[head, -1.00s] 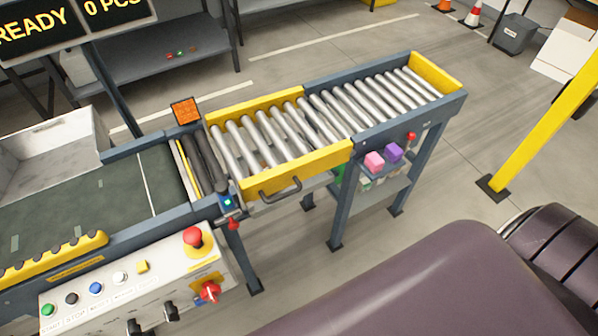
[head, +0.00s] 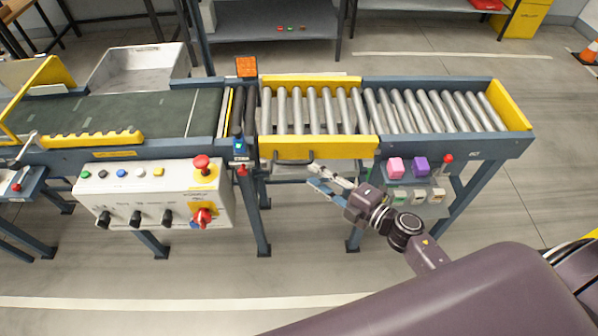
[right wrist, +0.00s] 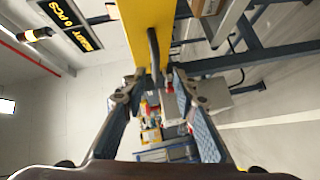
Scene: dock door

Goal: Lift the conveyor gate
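The conveyor gate (head: 318,148) is the roller section with yellow side rails in the middle of the line, lying level with its neighbours in the head view. Its black handle (head: 293,160) sticks out from the front rail; in the right wrist view the handle (right wrist: 153,50) hangs on the yellow rail ahead of the fingers. My right gripper (head: 316,177) is just below and right of the handle, its fingers spread and empty. In the right wrist view the open gripper (right wrist: 158,80) has the handle roughly centred between its fingertips; contact cannot be told. My left gripper is out of view.
A control box (head: 155,195) with buttons and a red stop knob stands left of the gate. The green belt (head: 150,112) lies left, fixed rollers (head: 430,110) right. The floor in front is partly clear.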

